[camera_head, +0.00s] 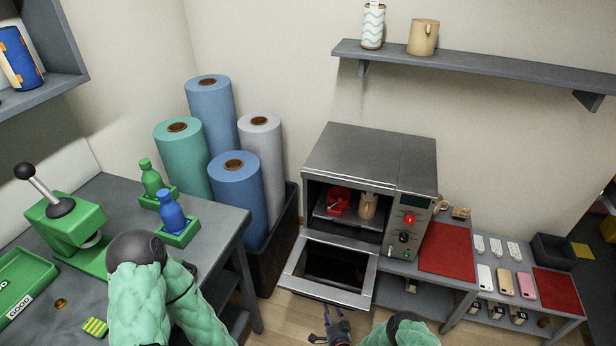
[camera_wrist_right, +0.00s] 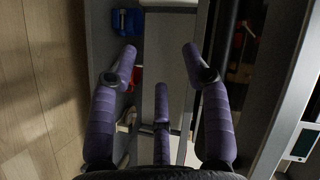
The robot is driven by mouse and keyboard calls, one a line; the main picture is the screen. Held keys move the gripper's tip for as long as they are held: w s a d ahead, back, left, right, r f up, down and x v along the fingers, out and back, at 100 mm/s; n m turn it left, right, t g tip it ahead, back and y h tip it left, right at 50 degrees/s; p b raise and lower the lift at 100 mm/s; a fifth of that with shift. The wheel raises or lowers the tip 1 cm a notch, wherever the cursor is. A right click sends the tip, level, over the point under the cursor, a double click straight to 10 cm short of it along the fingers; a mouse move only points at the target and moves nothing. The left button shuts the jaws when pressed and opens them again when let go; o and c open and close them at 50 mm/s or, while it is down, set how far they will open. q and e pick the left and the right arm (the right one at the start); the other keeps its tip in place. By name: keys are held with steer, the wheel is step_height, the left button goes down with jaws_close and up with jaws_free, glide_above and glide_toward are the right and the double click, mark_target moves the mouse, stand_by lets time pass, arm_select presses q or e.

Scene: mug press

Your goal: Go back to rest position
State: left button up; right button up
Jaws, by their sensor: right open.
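My right gripper (camera_head: 333,322) shows at the bottom edge in the head view, below the open oven door. In the right wrist view its purple fingers (camera_wrist_right: 160,62) are spread wide with nothing between them. My right arm's green sleeve is beside it. My left arm's green sleeve is over the left table, and its gripper is out of view. The oven (camera_head: 372,155) is open, with its door (camera_head: 327,272) folded down. Inside it a beige mug (camera_head: 367,206) stands beside a red holder (camera_head: 338,201) on a tray.
The left table (camera_head: 225,222) bears a green press (camera_head: 72,232), a green tray and two bottles. Fabric rolls (camera_head: 235,180) stand behind it. A low table with red mats (camera_head: 447,249) and phones is to the right. The floor below the oven door is partly free.

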steer(key=s+r+n+g+p, duration=0.1)
steer(key=s+r+g, duration=0.4)
steer(key=s, duration=0.5)
steer(key=s+r+n+g+p, duration=0.2)
steer(key=s+r+n+g, duration=0.2)
steer(key=s+r, duration=0.4)
steer(key=s+d+r+n+g+y+p, duration=0.1)
steer(key=s+r+g, duration=0.4)
steer(key=s, duration=0.6)
step_height(320, 180, up, 2)
steer(key=shift+s+r+n+g, duration=0.25)
steer(key=shift+s+n+g, duration=0.1)
steer(key=shift+n, duration=0.45)
